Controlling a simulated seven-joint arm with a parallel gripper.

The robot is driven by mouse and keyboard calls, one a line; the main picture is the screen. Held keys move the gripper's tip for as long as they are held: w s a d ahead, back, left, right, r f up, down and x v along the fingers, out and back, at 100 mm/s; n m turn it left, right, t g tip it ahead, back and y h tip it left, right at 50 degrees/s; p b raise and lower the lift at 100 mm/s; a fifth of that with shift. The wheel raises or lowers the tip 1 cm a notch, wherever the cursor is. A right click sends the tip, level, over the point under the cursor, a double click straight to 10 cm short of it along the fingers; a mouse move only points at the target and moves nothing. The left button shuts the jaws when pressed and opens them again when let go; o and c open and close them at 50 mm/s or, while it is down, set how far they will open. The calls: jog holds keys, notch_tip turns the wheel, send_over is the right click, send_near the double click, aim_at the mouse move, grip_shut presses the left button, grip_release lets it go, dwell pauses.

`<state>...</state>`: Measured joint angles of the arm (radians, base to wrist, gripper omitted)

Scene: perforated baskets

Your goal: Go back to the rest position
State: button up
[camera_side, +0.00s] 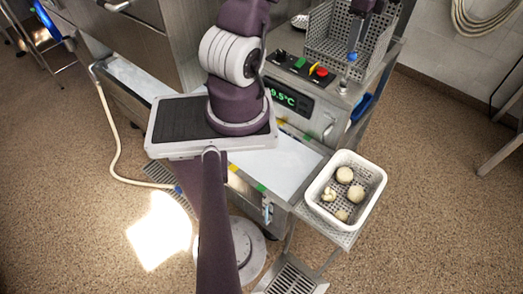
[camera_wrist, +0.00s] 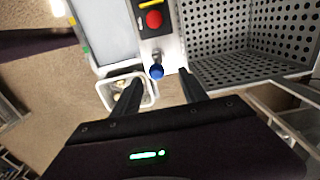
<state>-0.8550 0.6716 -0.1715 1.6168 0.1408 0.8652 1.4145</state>
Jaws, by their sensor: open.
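My gripper (camera_wrist: 158,90) is open, with its two dark fingers spread and nothing held between them in the wrist view. In the side view my gripper (camera_side: 356,38) is at the top right, beside the perforated metal basket (camera_side: 335,28) and above the control panel's end. A blue knob (camera_wrist: 156,71) appears just beyond the fingers in the wrist view; I cannot tell whether they touch it. The perforated basket (camera_wrist: 250,40) fills the upper right of that view. A white perforated basket (camera_side: 369,204) holds several pale round pieces on the lower right shelf.
The control panel has a red button (camera_side: 321,71), a green switch (camera_side: 299,63) and a lit temperature display (camera_side: 284,97). A pale flat work surface (camera_side: 280,165) lies clear in the middle. A hose (camera_side: 112,150) hangs at the left. Open floor (camera_side: 450,220) is at the right.

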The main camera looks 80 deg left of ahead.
jog(key=shift+r, duration=0.7)
jog(key=s+d+r+n+t+y, duration=0.1)
jog(key=s+d+r+n, duration=0.1)
jog(key=d+r, duration=0.6)
jog(key=s+d+r+n+t+y, duration=0.1)
jog(key=s+d+r+n, duration=0.15)
jog(key=d+r, duration=0.55)
jog(key=s+d+n+t+h, duration=0.2)
jog(key=s+d+n+t, duration=0.1)
jog(key=s+d, duration=1.1)
jog(key=shift+s+d+f+n+t, duration=0.15)
jog(key=shift+s+f+n+t, duration=0.2)
jog(key=shift+s+n, duration=0.35)
